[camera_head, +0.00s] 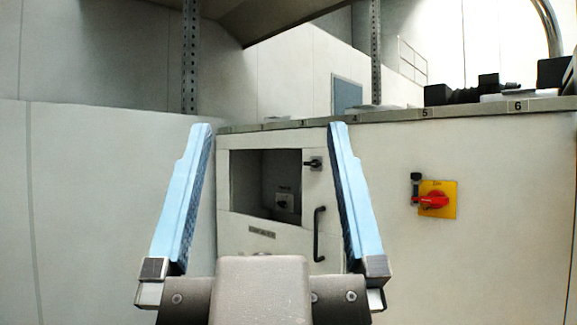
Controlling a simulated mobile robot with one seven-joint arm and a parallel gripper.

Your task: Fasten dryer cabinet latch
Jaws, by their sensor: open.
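The white cabinet front (288,243) stands ahead, seen between my fingers. It has a dark recessed opening (247,180) at its upper left. A small black latch (312,163) sits at the upper right of this opening, with its lever lying roughly level. A black vertical bar handle (318,234) is below the latch. I cannot tell whether the latch is fastened. My gripper (269,127) is open and empty, its two light-blue fingers spread wide. In the picture the right finger stands just right of the latch and handle; no contact shows.
A red rotary switch (434,201) on a yellow plate is on the white panel to the right. A grey numbered ledge (400,114) runs above, with black equipment (465,92) on it. A plain pale wall (95,210) fills the left. A small switch (285,202) shows inside the opening.

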